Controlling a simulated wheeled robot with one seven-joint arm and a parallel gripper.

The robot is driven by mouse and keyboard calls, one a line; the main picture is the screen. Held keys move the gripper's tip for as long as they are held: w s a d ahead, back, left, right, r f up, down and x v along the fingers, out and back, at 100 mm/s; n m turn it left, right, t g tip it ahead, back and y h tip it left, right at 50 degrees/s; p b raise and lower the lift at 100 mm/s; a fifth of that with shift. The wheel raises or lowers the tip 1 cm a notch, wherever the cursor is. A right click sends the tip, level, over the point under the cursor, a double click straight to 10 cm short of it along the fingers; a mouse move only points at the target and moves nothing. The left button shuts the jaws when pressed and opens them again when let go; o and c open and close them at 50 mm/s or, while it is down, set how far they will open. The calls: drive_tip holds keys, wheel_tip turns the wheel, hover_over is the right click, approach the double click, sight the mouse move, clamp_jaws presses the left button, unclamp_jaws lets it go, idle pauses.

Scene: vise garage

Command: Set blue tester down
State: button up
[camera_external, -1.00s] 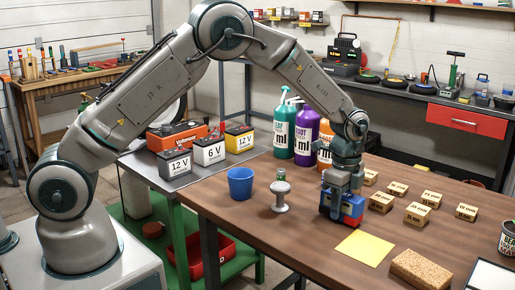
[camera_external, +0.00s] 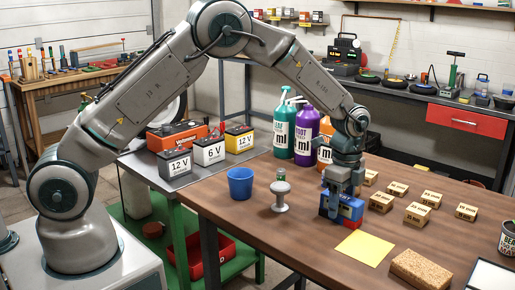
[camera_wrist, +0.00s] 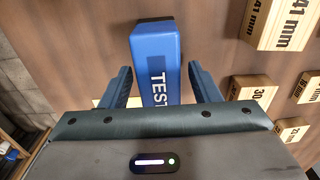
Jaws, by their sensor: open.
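The blue tester (camera_external: 343,209) stands on the brown wooden table, behind the yellow sheet (camera_external: 365,246). Its front in the external view shows a red part at the lower right. In the wrist view the tester (camera_wrist: 155,62) lies between my two fingers, with the letters "TEST" on its top face. My gripper (camera_external: 341,190) is right above the tester and points down. In the wrist view the gripper (camera_wrist: 160,85) is open, with a gap between each finger and the tester's sides. The tester's lower end is hidden behind the gripper body.
Several wooden blocks (camera_external: 381,202) with printed labels stand right of the tester. A grey pedestal (camera_external: 281,196) and a blue cup (camera_external: 240,184) are to the left. Pump bottles (camera_external: 304,139) stand behind. A cork-coloured block (camera_external: 421,267) lies at the front right.

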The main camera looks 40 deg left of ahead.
sight(342, 196)
wheel_tip(342, 196, up, 10)
drive_tip(key=shift+a+r+b, duration=0.1)
drive_tip(key=shift+r+b, duration=0.1)
drive_tip(key=shift+b, duration=0.15)
drive_tip(key=s+a+r+n+t, duration=0.1)
drive_tip(key=s+a+r+n, duration=0.35)
drive_tip(key=a, duration=0.35)
drive_tip(key=s+a+r+n, duration=0.4)
drive_tip(key=s+a+r, duration=0.2)
drive_tip(key=a, duration=0.1)
drive_tip(key=s+a+f+n+t, duration=0.1)
drive_tip(key=s+a+n, duration=0.3)
drive_tip(key=s, duration=0.5)
drive_tip(key=s+a+n+t, duration=0.1)
drive_tip(key=s+a+n, duration=0.4)
drive_tip(key=s+a, duration=0.2)
drive_tip(key=shift+s+f, duration=0.4)
drive_tip(key=shift+s, duration=0.75)
